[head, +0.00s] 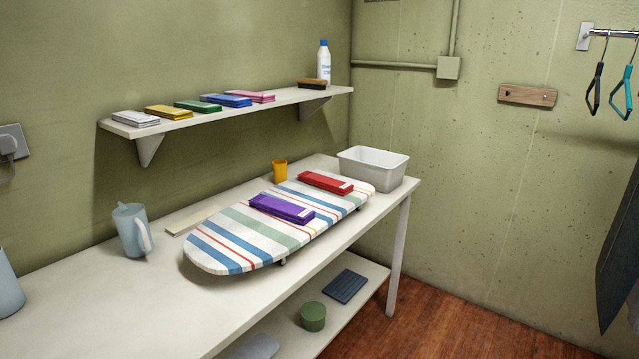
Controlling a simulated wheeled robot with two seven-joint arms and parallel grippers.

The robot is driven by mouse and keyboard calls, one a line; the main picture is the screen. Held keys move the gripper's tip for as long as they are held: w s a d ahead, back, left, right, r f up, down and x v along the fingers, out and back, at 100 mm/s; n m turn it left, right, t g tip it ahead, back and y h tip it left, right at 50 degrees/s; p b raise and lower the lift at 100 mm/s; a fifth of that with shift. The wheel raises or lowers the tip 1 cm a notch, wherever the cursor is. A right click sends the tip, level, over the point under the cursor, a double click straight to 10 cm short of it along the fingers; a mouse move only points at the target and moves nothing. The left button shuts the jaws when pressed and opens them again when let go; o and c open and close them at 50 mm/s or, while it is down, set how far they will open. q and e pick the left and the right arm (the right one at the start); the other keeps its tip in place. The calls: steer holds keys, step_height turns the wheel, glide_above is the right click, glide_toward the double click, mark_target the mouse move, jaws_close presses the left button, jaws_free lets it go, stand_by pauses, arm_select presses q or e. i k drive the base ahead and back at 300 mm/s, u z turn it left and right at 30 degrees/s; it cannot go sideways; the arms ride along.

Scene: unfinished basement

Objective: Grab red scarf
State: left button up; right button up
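A folded red scarf (325,182) lies flat near the far right end of a striped ironing board (225,243) on the white table. A folded purple scarf (281,208) lies on the same board, nearer and to the left of the red one, with a small gap between them. Neither of my grippers shows in the head view.
A blue-grey pitcher (131,230) stands at left. A wall shelf (180,122) with several folded cloths, a brush (312,84) and a bottle (324,62) overhangs the back. The table's front left is clear.

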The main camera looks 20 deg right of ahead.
mark_target(339, 188)
steer(key=z, duration=2)
steer(key=i, duration=2.5)
steer(key=u, duration=1.4)
